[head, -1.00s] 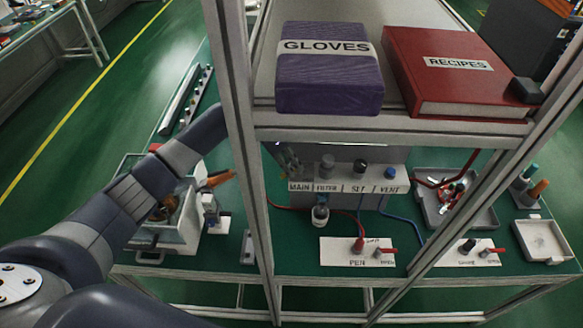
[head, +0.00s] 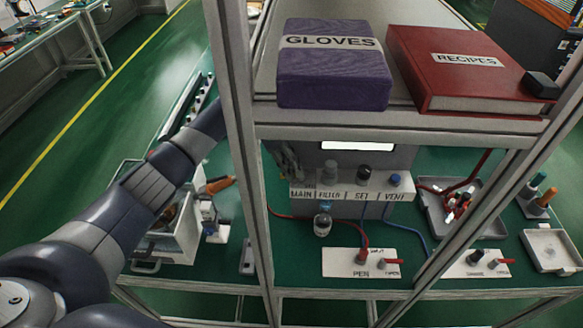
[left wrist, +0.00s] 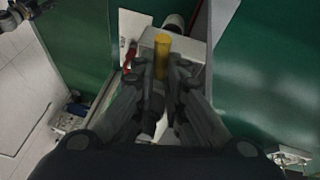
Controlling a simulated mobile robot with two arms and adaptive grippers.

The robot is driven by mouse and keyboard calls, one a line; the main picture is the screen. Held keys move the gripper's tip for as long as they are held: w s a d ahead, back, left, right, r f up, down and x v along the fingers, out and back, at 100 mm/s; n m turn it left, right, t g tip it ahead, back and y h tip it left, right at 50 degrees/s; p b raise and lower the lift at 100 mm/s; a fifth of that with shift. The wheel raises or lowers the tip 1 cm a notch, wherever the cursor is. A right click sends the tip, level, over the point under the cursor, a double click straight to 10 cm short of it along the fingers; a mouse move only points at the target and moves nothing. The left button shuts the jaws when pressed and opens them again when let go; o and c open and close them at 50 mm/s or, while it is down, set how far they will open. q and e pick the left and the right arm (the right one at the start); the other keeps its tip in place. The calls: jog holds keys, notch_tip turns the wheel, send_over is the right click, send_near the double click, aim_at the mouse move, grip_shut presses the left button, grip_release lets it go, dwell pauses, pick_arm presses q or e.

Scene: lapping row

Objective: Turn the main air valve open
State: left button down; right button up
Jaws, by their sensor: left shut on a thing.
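The air panel (head: 345,188) stands on the bench under the shelf, with a row of knobs over labels MAIN, FILTER, SET and VENT. My left gripper (head: 284,160) reaches behind the shelf post to the MAIN end of the panel. In the left wrist view, my left gripper (left wrist: 162,82) is shut on a yellow valve handle (left wrist: 161,52). The handle sticks out between the fingertips. In the head view the fingers and post hide the main valve, so how far it is turned cannot be told. My right gripper is not in view.
A shelf post (head: 240,150) stands close beside my left arm. Purple gloves box (head: 333,75) and red recipes book (head: 465,70) lie on the shelf above. Red and blue hoses, a small bottle (head: 322,222) and a grey tray (head: 490,226) are on the bench.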

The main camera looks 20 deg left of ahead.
pick_arm(q)
jog(key=c, duration=1.7)
grip_release()
jog(key=shift+o, duration=0.2)
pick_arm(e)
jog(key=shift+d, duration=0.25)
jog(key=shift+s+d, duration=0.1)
